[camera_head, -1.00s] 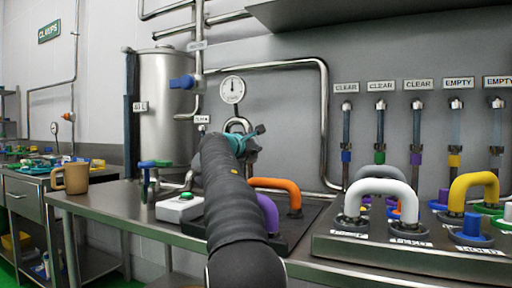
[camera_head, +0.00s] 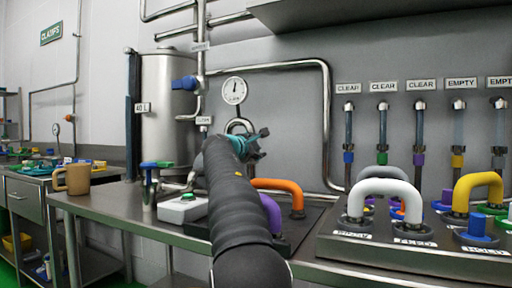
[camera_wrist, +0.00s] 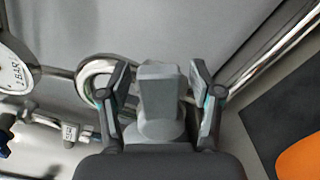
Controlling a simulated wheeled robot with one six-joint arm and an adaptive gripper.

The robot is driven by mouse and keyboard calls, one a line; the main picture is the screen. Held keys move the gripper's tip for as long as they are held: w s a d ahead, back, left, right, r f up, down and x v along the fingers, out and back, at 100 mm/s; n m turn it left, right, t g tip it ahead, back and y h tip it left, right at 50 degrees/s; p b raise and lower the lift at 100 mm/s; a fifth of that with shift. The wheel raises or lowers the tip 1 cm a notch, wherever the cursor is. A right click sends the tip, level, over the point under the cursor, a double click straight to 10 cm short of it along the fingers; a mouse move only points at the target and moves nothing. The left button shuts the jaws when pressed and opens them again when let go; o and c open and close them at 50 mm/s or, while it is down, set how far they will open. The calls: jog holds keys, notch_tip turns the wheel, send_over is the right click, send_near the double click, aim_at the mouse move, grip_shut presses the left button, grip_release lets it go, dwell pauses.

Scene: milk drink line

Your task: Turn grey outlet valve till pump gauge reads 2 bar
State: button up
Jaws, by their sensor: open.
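The grey outlet valve (camera_wrist: 160,95) shows in the wrist view as a grey block-shaped handle on a round base. My gripper (camera_wrist: 159,72) is open, with one finger on each side of the handle. I cannot tell whether either finger touches it. In the head view my gripper (camera_head: 258,146) is at the pipework below the gauge, and my arm hides the valve. The round white pump gauge (camera_head: 235,90) is on the wall pipe; its needle points about straight up. Part of the gauge face (camera_wrist: 14,75), with "2 BAR" lettering, shows at the wrist view's left edge.
A curved steel pipe (camera_wrist: 92,72) passes close behind the valve. An orange handle (camera_head: 280,185) and a purple handle (camera_head: 270,212) stand right of my arm. A white box with a green button (camera_head: 182,207) is at left. A steel tank (camera_head: 168,105) stands behind.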

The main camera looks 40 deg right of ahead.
jog(key=v, duration=1.2)
dwell(0.4)
